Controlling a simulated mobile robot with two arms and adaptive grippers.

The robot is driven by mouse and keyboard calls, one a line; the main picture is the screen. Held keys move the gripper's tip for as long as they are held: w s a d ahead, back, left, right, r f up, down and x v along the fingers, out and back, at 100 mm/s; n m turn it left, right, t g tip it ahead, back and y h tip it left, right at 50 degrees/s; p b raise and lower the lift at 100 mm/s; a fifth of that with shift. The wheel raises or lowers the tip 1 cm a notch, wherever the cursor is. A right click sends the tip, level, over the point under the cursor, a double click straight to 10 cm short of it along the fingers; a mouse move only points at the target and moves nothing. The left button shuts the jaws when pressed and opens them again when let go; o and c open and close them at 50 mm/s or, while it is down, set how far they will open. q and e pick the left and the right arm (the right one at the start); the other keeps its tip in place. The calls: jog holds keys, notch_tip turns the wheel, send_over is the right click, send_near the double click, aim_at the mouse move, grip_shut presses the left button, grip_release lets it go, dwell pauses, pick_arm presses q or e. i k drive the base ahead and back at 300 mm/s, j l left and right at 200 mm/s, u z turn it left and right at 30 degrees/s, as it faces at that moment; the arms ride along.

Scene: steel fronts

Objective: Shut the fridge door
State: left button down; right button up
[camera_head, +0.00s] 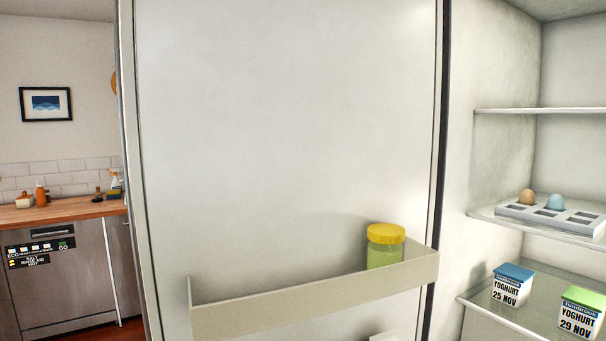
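The fridge door (285,130) stands wide open and fills the middle of the head view, its inner face toward me. A door shelf (300,305) runs across its lower part and holds a jar with a yellow lid (386,246). The fridge interior (490,60) is open on the right, beyond the door's hinge-side edge. The door's free edge (128,150) is at the left. Neither of my grippers shows in this view.
Fridge shelves hold an egg tray (550,215) with two eggs and two yoghurt tubs, one blue-lidded (513,284), one green-lidded (581,312). Behind the door at left are a dishwasher (60,280), a wooden counter (70,209) and a framed picture (46,104).

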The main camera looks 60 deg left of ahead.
aim_at(263, 142)
jog(key=k+j, duration=0.25)
jog(key=j, duration=0.15)
jog(key=k+j+z, duration=0.15)
jog(key=j, duration=0.3)
jog(key=k+j, duration=0.3)
jog(key=k+j+z, duration=0.15)
jog(key=j, duration=0.35)
jog(key=k, duration=0.1)
